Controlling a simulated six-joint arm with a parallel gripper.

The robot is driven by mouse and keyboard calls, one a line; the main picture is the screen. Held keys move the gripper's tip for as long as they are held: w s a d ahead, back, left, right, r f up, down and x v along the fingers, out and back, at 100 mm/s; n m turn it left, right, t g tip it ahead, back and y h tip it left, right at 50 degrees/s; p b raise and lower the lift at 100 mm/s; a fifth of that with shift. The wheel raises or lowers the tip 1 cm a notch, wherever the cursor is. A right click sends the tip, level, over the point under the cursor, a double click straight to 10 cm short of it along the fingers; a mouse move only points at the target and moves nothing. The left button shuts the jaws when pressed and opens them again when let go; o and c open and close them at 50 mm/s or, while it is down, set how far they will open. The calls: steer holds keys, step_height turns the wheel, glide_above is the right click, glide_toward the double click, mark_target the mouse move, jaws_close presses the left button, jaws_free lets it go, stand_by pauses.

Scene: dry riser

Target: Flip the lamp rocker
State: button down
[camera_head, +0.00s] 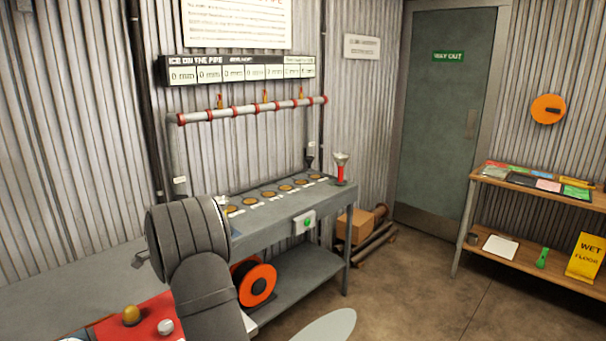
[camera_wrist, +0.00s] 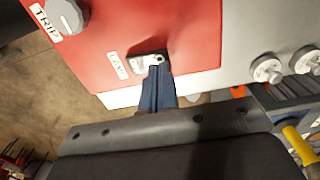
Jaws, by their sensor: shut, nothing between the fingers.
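In the wrist view, the lamp rocker (camera_wrist: 140,64) is a small switch in a dark surround near the edge of a red panel (camera_wrist: 185,25). A small white label (camera_wrist: 117,65) beside it looks like it reads LAMP. My gripper (camera_wrist: 154,70) is shut and empty, its narrow blue-grey fingers pointing at the rocker. The fingertips overlap the rocker's lower right part in the picture; I cannot tell whether they touch it. In the head view, the red panel (camera_head: 108,328) lies at the lower left, partly out of frame; the gripper and the rocker do not show there.
A grey knob (camera_wrist: 64,16) labelled TRIP sits on the red panel. White round knobs (camera_wrist: 266,70) and a yellow handle (camera_wrist: 300,146) lie to the right. A bench (camera_head: 330,200) with an orange reel (camera_head: 268,284) below stands beyond my arm. Open floor (camera_head: 400,290) lies right.

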steer(key=shift+f, duration=0.75)
steer(key=shift+r, duration=3.55)
steer(key=shift+f, duration=3.5)
steer(key=shift+r, duration=4.1)
steer(key=s+a+f+n, duration=0.2)
steer(key=s+a+n, duration=0.2)
steer(key=n, duration=0.5)
steer(key=shift+s+a+f, duration=0.25)
steer(key=shift+s+f, duration=0.05)
steer(key=shift+s, duration=0.6)
